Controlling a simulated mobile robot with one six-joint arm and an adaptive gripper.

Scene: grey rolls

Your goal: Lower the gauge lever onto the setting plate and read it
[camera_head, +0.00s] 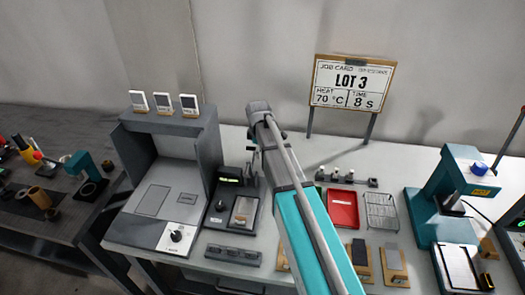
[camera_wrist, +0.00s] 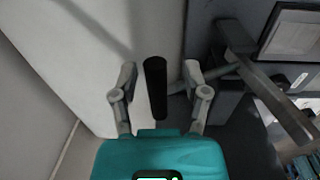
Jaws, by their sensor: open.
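The gauge (camera_head: 222,216) is a dark stand with a small lit green display, left of my arm in the head view. A pale rectangular setting plate (camera_head: 243,212) lies on its base. In the wrist view a black cylindrical handle (camera_wrist: 155,95), which looks like the lever's grip, stands between the fingers of my gripper (camera_wrist: 158,72). The fingers are apart, one on each side, with a visible gap at the left; contact at the right is unclear. A grey bar (camera_wrist: 268,88) runs to the right of it. My arm partly hides the gauge in the head view.
A grey press-like machine (camera_head: 150,225) with several small white cards on top stands left. A red tray (camera_head: 342,209), a wire rack (camera_head: 381,212) and a teal press (camera_head: 440,205) stand right. A LOT 3 job card (camera_head: 350,84) stands behind.

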